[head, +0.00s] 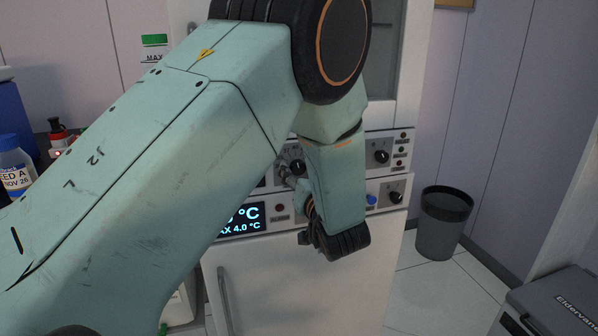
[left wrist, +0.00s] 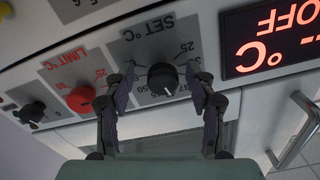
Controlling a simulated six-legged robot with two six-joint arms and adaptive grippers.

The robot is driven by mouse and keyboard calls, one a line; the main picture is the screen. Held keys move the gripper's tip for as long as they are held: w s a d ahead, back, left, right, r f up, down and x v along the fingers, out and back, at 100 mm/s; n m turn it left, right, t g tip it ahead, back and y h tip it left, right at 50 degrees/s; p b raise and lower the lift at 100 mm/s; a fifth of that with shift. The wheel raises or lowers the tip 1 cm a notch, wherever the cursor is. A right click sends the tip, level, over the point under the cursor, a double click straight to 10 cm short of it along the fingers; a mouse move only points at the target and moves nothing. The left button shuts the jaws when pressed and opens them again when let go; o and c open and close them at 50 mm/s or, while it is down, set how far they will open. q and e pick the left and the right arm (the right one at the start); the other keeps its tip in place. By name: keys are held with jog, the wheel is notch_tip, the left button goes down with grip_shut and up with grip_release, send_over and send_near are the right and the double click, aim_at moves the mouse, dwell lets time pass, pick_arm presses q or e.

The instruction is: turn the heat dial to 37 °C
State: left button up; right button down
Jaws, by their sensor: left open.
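The heat dial is a black knob on a grey plate marked SET °C. In the left wrist view the dial (left wrist: 162,79) sits between the fingers of my left gripper (left wrist: 162,90). A white pointer line shows at its lower edge; some of the numbers around it are hard to read. The gripper is open, one finger on each side of the knob; contact cannot be told. In the head view the dial (head: 298,167) shows beside my left gripper (head: 289,166), partly covered by my arm. My right gripper is not in view.
A red LIMIT °C knob (left wrist: 80,98) sits beside the dial, with another black knob (left wrist: 32,111) beyond. An orange display (left wrist: 272,38) reads OFF and °C. Lower down are a blue display (head: 241,220) and a black knob (head: 395,196). A bin (head: 444,222) stands right.

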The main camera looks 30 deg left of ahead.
pick_arm(q)
jog(key=shift+s+r, duration=0.35)
jog(key=shift+r, duration=0.05)
jog(key=shift+w+f, duration=0.3)
jog(key=shift+w, duration=0.05)
jog(key=shift+c, duration=1.3)
jog(key=shift+s+r, duration=0.15)
jog(key=shift+s, duration=0.1)
jog(key=c, duration=0.9)
jog(key=shift+n+p, duration=0.3)
jog(key=shift+n, duration=1.4)
jog(key=o, duration=1.2)
jog(key=shift+w, duration=0.15)
jog(key=shift+c, duration=0.2)
